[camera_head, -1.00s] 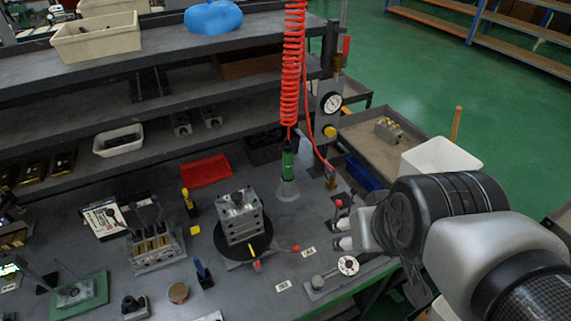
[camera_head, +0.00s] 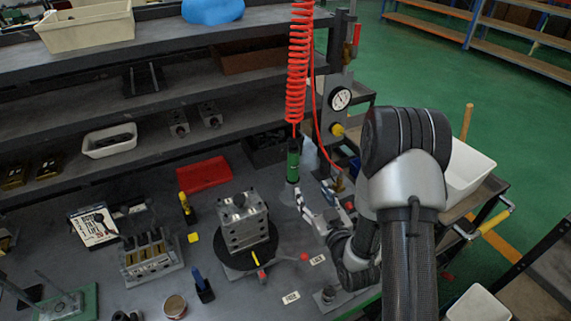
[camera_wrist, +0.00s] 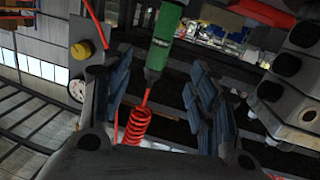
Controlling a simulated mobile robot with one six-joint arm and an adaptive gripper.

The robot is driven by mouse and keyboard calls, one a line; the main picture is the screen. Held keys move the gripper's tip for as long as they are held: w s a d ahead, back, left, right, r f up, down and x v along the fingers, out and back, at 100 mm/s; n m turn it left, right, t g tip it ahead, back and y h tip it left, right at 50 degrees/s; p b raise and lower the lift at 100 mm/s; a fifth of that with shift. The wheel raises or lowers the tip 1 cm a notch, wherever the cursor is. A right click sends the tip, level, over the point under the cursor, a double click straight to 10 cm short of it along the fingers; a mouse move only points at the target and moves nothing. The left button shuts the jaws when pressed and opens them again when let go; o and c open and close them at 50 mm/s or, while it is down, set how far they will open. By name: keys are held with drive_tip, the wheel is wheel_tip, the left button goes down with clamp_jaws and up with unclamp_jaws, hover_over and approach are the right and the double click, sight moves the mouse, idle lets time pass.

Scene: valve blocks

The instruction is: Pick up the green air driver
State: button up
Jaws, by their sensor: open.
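The green air driver (camera_head: 293,166) hangs upright from a red coiled hose (camera_head: 298,62) over the back right of the bench. My gripper (camera_head: 304,192) reaches in from the right, just below and right of the driver in the head view. In the wrist view the driver (camera_wrist: 164,40) shows upside down, with its hose end between the two open fingers (camera_wrist: 157,82). There is a visible gap on each side. The driver's far end is cut off by the top of the wrist view.
A metal valve block (camera_head: 242,222) sits on a black round base in front of the driver. A red tray (camera_head: 204,174) lies to the left. A pressure gauge (camera_head: 340,98) and yellow knob (camera_head: 338,130) are on the post to the right. Shelves stand behind.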

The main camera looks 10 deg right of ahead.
sight(295, 166)
drive_tip(key=shift+t, duration=0.6)
drive_tip(key=w, duration=0.3)
drive_tip(key=w+a+f+b, duration=0.1)
drive_tip(key=w, duration=0.3)
drive_tip(key=w+a+b, duration=0.1)
drive_tip(key=w, duration=0.2)
drive_tip(key=shift+w+a+f, duration=0.1)
drive_tip(key=shift+w+f, duration=0.15)
drive_tip(key=shift+w, duration=0.05)
drive_tip(key=shift+w+a+r+b, duration=0.15)
drive_tip(key=shift+w+b, duration=0.4)
drive_tip(key=shift+w, duration=0.85)
drive_tip(key=shift+w+a+f+b, duration=0.1)
drive_tip(key=shift+w+a+b, duration=0.3)
drive_tip(key=shift+w, duration=0.95)
drive_tip(key=shift+d+r, duration=0.1)
drive_tip(key=shift+d, duration=0.05)
clamp_jaws()
drive_tip(key=shift+r, duration=0.15)
